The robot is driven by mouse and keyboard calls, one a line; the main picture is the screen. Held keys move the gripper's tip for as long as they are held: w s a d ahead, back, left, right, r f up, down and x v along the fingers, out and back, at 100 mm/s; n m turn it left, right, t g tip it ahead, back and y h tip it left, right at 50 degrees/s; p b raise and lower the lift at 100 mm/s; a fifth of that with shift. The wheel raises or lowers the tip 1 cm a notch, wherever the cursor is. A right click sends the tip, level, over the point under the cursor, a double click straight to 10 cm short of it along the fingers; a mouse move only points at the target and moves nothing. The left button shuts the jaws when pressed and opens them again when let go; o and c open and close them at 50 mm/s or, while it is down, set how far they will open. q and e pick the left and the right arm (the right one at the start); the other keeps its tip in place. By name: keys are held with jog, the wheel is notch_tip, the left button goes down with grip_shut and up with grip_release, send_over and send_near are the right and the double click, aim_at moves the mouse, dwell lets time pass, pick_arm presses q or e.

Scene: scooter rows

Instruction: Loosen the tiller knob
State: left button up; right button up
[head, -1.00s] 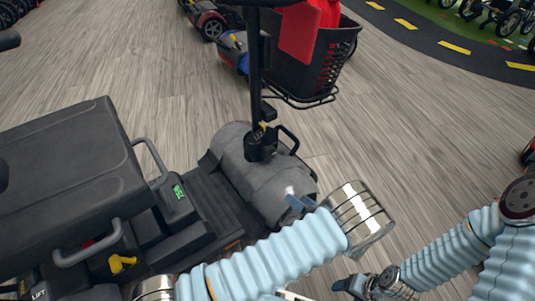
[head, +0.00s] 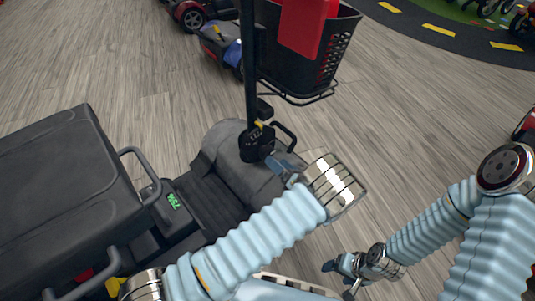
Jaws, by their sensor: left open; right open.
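The scooter's black tiller post (head: 249,70) stands upright from the rounded grey front cover (head: 235,165). At its foot is a black hinge block (head: 256,143) with a small yellow lever (head: 258,126) just above it. I cannot tell for certain which part is the tiller knob. My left gripper (head: 280,166) is open and empty, just right of the hinge block; its wrist partly hides the cover's right end. I cannot tell whether its fingertips touch the block. My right gripper (head: 340,267) is open and empty, low over the floor at the right.
The scooter's black seat (head: 70,185) with grey armrests fills the left. A black basket (head: 315,55) with a red panel (head: 306,22) hangs on the tiller. A black handle loop (head: 287,136) rises beside the hinge. Other scooters (head: 190,15) stand behind.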

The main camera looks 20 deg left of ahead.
aim_at(267, 153)
pick_arm(q)
jog(key=x, duration=0.6)
jog(key=c, duration=1)
